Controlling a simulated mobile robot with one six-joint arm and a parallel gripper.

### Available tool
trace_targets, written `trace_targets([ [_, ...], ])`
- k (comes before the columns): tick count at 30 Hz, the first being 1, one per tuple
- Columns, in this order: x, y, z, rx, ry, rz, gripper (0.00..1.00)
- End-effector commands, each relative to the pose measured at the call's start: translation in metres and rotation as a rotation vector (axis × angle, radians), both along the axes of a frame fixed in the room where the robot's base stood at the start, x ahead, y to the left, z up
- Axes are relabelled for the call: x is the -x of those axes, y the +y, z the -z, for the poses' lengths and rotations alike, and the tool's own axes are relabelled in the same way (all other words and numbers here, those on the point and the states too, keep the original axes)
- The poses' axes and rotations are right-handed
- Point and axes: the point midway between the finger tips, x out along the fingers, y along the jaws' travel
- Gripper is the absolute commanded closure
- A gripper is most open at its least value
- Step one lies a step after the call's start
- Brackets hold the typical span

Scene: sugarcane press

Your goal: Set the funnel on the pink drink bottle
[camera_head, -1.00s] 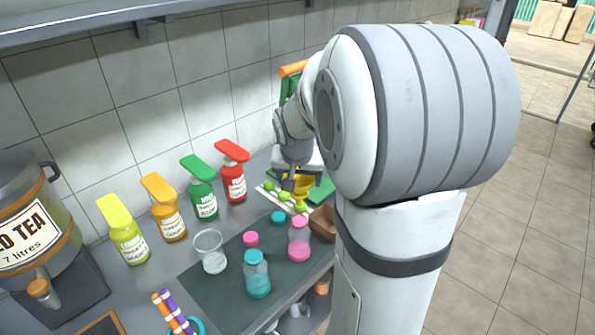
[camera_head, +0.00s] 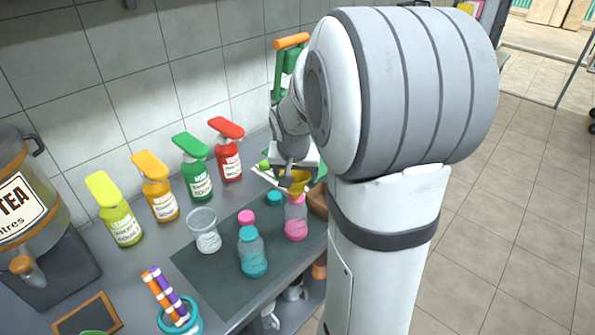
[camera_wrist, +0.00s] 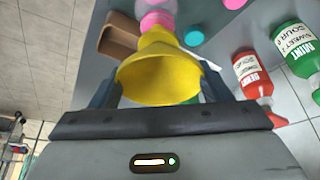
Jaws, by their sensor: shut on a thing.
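My gripper (camera_wrist: 160,92) is shut on the yellow funnel (camera_wrist: 155,75), one finger on each side of its wide mouth. In the head view the funnel (camera_head: 297,180) is close above the pink drink bottle (camera_head: 296,222), at the right end of the dark mat. In the wrist view the pink bottle (camera_wrist: 158,10) shows just past the funnel's narrow end, in line with it. I cannot tell whether the spout is in the bottle's neck or just over it. My gripper (camera_head: 285,172) partly hides the funnel in the head view.
A teal bottle (camera_head: 252,252), a pink cap (camera_head: 246,217), a teal cap (camera_head: 274,198) and a clear cup (camera_head: 205,232) stand near the pink bottle. A brown box (camera_head: 318,200) is close on its right. Several squash bottles line the wall, including a red one (camera_head: 228,155).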

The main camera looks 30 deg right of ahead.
Motion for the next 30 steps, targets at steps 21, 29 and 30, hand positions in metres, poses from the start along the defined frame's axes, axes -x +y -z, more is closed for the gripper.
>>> trace_targets([
  [21, 0.0020, -0.0003, 0.0033, 0.000, -0.001, 0.002, 0.51],
  [29, 0.0024, -0.0005, 0.0027, 0.000, 0.000, 0.002, 0.51],
  [30, 0.0024, -0.0005, 0.0027, 0.000, 0.000, 0.002, 0.27],
])
